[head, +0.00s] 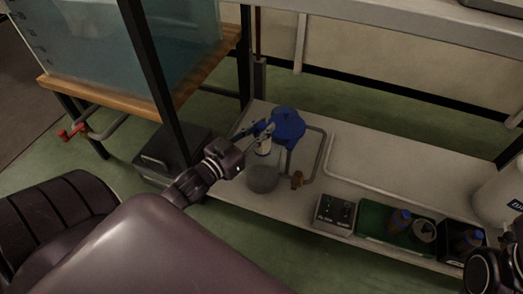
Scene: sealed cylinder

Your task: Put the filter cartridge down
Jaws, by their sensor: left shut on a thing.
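My left gripper (264,131) is shut on a small white cylinder, which I take to be the filter cartridge (263,148). It holds the cartridge above or at the mouth of a clear cylinder (263,179) on the low bench. I cannot tell whether the cartridge is inside the rim. The clear cylinder has a grey lower part. A blue lid-like piece (288,124) is just behind the gripper, and the fingers partly overlap it. Only a dark part of my right arm shows at the lower right corner; its fingers are out of view.
A small brass-coloured piece (297,180) is beside the cylinder. A grey control box (335,213) and a green tray (376,222) with blue-topped items stand along the front edge. A water tank (190,40) is at upper left. The bench (390,165) is clear right of centre.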

